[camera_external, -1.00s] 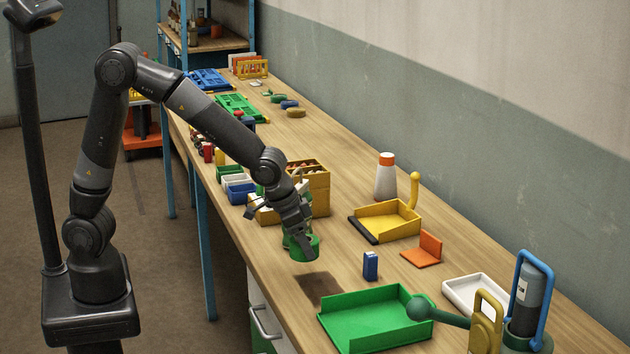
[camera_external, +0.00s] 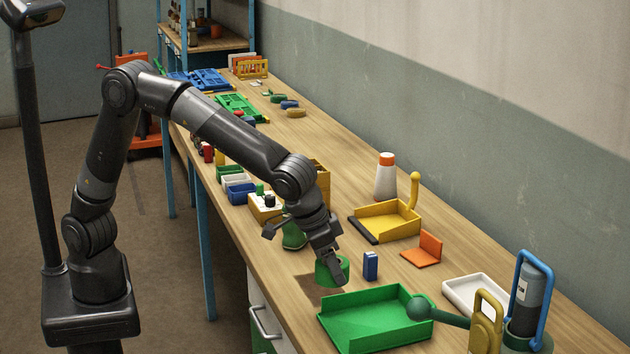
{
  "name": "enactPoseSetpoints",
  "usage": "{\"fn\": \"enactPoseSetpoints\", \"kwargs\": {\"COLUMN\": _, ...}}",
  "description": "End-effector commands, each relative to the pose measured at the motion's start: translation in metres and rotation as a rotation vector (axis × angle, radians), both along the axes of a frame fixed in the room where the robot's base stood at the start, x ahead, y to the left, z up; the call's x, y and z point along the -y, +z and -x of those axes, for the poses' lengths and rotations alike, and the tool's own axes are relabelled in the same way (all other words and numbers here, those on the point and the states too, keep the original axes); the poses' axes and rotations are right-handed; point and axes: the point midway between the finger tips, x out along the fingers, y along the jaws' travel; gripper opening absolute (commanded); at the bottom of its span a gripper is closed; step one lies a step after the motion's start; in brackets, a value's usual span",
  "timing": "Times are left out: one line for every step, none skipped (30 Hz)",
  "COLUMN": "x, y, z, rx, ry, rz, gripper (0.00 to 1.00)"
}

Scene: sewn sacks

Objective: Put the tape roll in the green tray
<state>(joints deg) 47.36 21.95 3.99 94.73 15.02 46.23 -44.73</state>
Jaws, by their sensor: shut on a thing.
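The green tape roll (camera_external: 325,277) is in my gripper (camera_external: 335,264), which is shut on it and points down. The roll is just behind the far left corner of the green tray (camera_external: 372,337), outside it and close to the bench; I cannot tell whether it touches the surface. The green tray is shallow, sits near the bench's front edge and looks empty. My fingers hide part of the roll.
A small blue box (camera_external: 370,266) stands just right of the roll. A dark green handle with a ball end (camera_external: 419,308) reaches over the tray's right side. A yellow tray (camera_external: 388,221), an orange bracket (camera_external: 424,249) and a white tray (camera_external: 474,294) lie farther right.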

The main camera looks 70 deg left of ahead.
Motion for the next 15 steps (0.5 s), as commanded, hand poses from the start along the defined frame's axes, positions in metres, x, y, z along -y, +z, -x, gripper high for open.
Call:
{"fn": "enactPoseSetpoints", "kwargs": {"x": 0.021, "y": -0.002, "z": 0.001, "rx": 0.002, "ry": -0.004, "rz": -0.001, "gripper": 0.40}}
{"fn": "enactPoseSetpoints", "kwargs": {"x": 0.030, "y": -0.002, "z": 0.001, "rx": 0.003, "ry": -0.002, "rz": -0.003, "gripper": 0.40}}
{"fn": "enactPoseSetpoints", "kwargs": {"x": 0.042, "y": -0.002, "z": 0.001, "rx": 0.006, "ry": 0.001, "rz": -0.003, "gripper": 0.40}}
{"fn": "enactPoseSetpoints", "kwargs": {"x": 0.049, "y": -0.002, "z": 0.002, "rx": 0.007, "ry": 0.003, "rz": -0.003, "gripper": 0.40}}
{"fn": "enactPoseSetpoints", "kwargs": {"x": 0.056, "y": -0.002, "z": 0.003, "rx": 0.008, "ry": 0.004, "rz": -0.005, "gripper": 0.40}}
{"fn": "enactPoseSetpoints", "kwargs": {"x": 0.064, "y": -0.003, "z": 0.004, "rx": 0.010, "ry": 0.004, "rz": -0.005, "gripper": 0.40}}
{"fn": "enactPoseSetpoints", "kwargs": {"x": 0.069, "y": -0.003, "z": 0.004, "rx": 0.011, "ry": 0.006, "rz": -0.005, "gripper": 0.40}}
{"fn": "enactPoseSetpoints", "kwargs": {"x": 0.073, "y": -0.003, "z": 0.005, "rx": 0.011, "ry": 0.007, "rz": -0.005, "gripper": 0.40}}
{"fn": "enactPoseSetpoints", "kwargs": {"x": 0.077, "y": -0.003, "z": 0.005, "rx": 0.012, "ry": 0.008, "rz": -0.006, "gripper": 0.40}}
{"fn": "enactPoseSetpoints", "kwargs": {"x": 0.079, "y": -0.004, "z": 0.005, "rx": 0.012, "ry": 0.009, "rz": -0.007, "gripper": 0.40}}
{"fn": "enactPoseSetpoints", "kwargs": {"x": 0.080, "y": -0.004, "z": 0.004, "rx": 0.013, "ry": 0.010, "rz": -0.007, "gripper": 0.40}}
{"fn": "enactPoseSetpoints", "kwargs": {"x": 0.080, "y": -0.006, "z": 0.001, "rx": 0.013, "ry": 0.012, "rz": -0.007, "gripper": 0.40}}
{"fn": "enactPoseSetpoints", "kwargs": {"x": 0.080, "y": -0.009, "z": -0.002, "rx": 0.013, "ry": 0.013, "rz": -0.007, "gripper": 0.40}}
{"fn": "enactPoseSetpoints", "kwargs": {"x": 0.078, "y": -0.012, "z": -0.006, "rx": 0.013, "ry": 0.015, "rz": -0.008, "gripper": 0.40}}
{"fn": "enactPoseSetpoints", "kwargs": {"x": 0.075, "y": -0.016, "z": -0.013, "rx": 0.012, "ry": 0.015, "rz": -0.007, "gripper": 0.40}}
